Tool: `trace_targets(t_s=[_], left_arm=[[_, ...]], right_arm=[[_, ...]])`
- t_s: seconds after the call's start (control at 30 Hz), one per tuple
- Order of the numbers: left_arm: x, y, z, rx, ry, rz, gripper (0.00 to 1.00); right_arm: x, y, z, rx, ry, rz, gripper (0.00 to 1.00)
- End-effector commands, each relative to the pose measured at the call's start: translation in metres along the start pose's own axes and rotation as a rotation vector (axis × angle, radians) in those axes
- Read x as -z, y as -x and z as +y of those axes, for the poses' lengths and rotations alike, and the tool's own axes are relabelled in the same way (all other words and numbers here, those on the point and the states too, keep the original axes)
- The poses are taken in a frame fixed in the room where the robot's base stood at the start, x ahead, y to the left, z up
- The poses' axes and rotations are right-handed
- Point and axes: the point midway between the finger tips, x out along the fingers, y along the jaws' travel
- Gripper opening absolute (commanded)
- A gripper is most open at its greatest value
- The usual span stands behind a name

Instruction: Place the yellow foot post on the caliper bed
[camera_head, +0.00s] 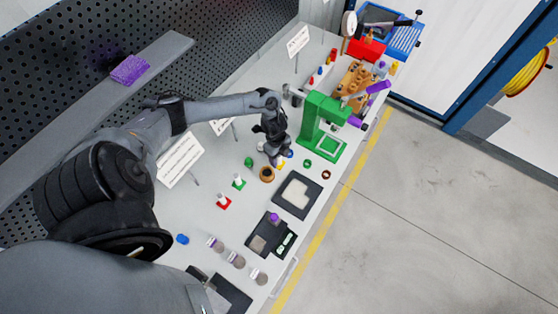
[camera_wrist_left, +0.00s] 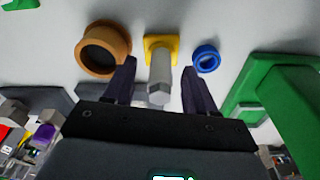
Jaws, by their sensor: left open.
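The yellow foot post has a square yellow foot (camera_wrist_left: 162,43) and a pale grey post, standing on the table in the left wrist view. A bit of its yellow foot (camera_head: 281,165) shows in the head view, mostly hidden by my gripper. My left gripper (camera_head: 277,158) is open; in the left wrist view its fingers (camera_wrist_left: 159,68) lie on either side of the post, with visible gaps. A dark plate (camera_head: 258,244) with small lit readouts and a purple piece lies nearer; I cannot tell surely that it is the caliper bed. My right gripper is not in view.
A tan ring (camera_wrist_left: 103,48) and a blue ring (camera_wrist_left: 206,58) flank the post. A green press frame (camera_head: 322,125) stands to the right. A dark tray with a pale inset (camera_head: 296,194) lies nearer. Red-foot (camera_head: 223,201) and green-foot (camera_head: 239,182) posts stand to the left.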

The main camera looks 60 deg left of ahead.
Motion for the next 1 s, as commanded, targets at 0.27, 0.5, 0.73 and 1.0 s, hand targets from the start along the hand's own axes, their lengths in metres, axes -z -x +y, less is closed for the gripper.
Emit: trace_targets(t_s=[0.27, 0.5, 0.73, 1.0], left_arm=[[-0.0006, -0.0072, -0.0001, 0.001, -0.001, -0.002, 0.56], [-0.0006, -0.0071, 0.0001, 0.000, -0.001, -0.001, 0.31], [-0.0006, -0.0070, 0.0002, 0.000, -0.001, -0.001, 0.00], [-0.0004, -0.0063, -0.0001, 0.001, -0.001, -0.001, 0.00]], right_arm=[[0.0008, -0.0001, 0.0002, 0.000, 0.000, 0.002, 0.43], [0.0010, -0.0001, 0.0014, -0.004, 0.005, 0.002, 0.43], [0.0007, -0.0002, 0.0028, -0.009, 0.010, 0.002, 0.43], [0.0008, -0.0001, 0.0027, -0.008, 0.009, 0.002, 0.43]])
